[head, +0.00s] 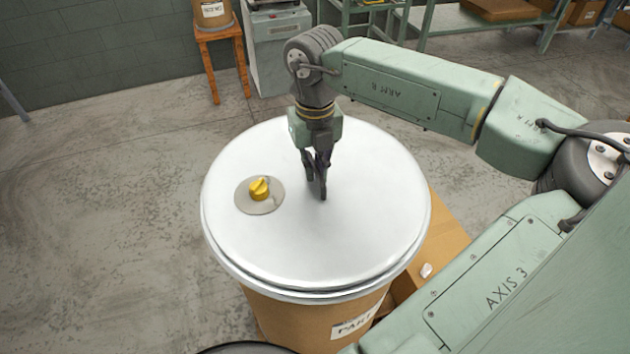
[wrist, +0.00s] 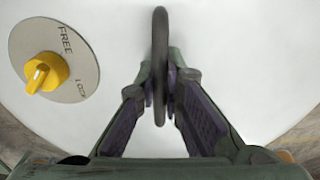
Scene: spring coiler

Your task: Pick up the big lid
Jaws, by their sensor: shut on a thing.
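The big lid (head: 330,235) is a white round disc on top of a brown drum (head: 300,315). In the wrist view the lid (wrist: 240,60) fills most of the background. A dark upright handle (wrist: 160,45) rises from its middle. My gripper (wrist: 160,98) is shut on this handle, with one finger on each side. In the head view my gripper (head: 318,190) points down at the middle of the lid and hides part of the handle. A yellow knob (head: 259,188) sits on a grey plate, left of the handle; the wrist view shows the plate marked FREE and LOCK.
The drum stands next to a brown box or board (head: 445,235) at its right, with a small white object (head: 426,270) on it. An orange stool (head: 222,50) with a small drum, a grey cabinet (head: 278,50) and shelves stand behind. The floor at left is clear.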

